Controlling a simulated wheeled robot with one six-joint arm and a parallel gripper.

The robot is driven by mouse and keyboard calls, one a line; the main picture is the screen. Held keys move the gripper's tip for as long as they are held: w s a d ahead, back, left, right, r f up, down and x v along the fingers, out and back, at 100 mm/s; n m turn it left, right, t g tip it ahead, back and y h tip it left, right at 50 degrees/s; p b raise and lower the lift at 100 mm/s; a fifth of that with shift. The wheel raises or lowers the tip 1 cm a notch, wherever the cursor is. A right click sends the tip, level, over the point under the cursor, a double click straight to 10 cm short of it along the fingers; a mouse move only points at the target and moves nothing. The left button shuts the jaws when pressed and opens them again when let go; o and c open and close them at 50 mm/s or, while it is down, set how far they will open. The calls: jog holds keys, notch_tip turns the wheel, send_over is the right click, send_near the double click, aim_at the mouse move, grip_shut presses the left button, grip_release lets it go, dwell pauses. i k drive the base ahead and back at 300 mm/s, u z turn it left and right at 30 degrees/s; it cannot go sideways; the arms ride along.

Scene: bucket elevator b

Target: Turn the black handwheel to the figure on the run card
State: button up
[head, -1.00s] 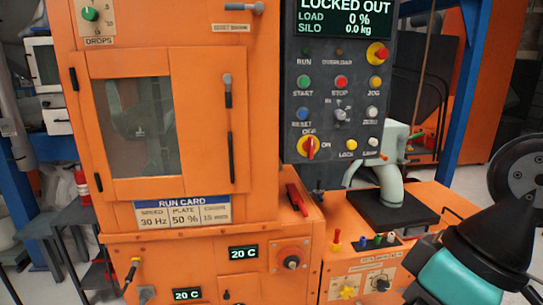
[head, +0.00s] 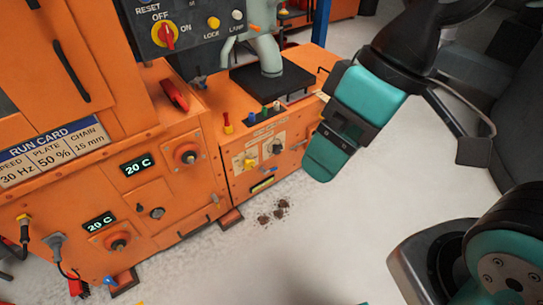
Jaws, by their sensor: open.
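A small black round control (head: 277,147), which looks like the black handwheel, sits on a pale scale plate on the front of the low orange unit. Its setting is too small to read. The run card (head: 52,150) on the orange cabinet at left reads speed 30 Hz, plate 50 %, chain 15 mm. My gripper (head: 327,154) is at the end of my teal and black arm, right of the control and apart from it. It is open, with no object visible in it; its fingertips are not clearly seen.
A yellow star knob (head: 250,163) is left of the black control. Coloured levers (head: 264,112) stand on the unit's top. The control box (head: 185,25) hangs above, with a red-yellow switch. Brown crumbs (head: 273,213) lie on the pale floor, which is otherwise clear in front.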

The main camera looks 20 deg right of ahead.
aim_at(277, 149)
jog(key=z, duration=0.45)
jog(key=k, duration=0.6)
jog(key=z, duration=0.75)
jog(key=i, duration=1)
jog(key=u, duration=0.8)
